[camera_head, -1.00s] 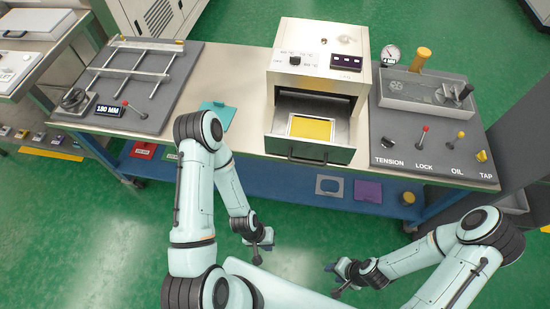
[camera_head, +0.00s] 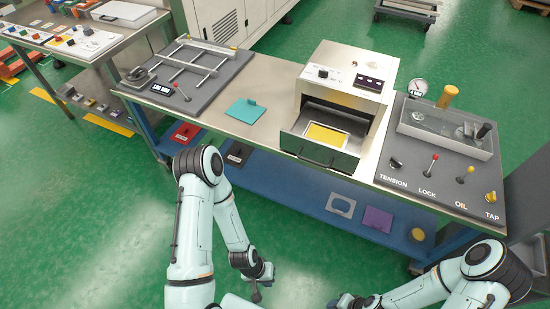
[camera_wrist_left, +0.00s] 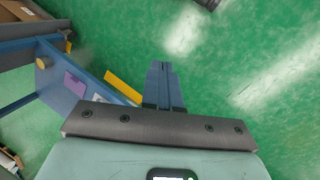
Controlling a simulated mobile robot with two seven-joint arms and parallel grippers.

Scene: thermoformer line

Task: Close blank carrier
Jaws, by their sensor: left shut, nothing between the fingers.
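The blank carrier (camera_head: 300,149) is a drawer pulled out of the front of the white heater box (camera_head: 352,78). A yellow blank (camera_head: 327,136) lies in its frame, and a dark handle runs along its front. My left gripper (camera_head: 266,273) hangs low over the floor in front of the bench, apart from the carrier. In the left wrist view its fingers (camera_wrist_left: 163,68) are together and empty, with green floor behind them. My right gripper (camera_head: 344,301) is at the bottom edge, partly cut off, and its jaws are unclear.
A teal plate (camera_head: 245,111) lies on the bench left of the heater. A frame rig (camera_head: 195,68) stands further left. A lever panel (camera_head: 440,165) with a gauge is at the right. The blue lower shelf (camera_head: 290,185) holds several flat pieces. Green floor is free in front.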

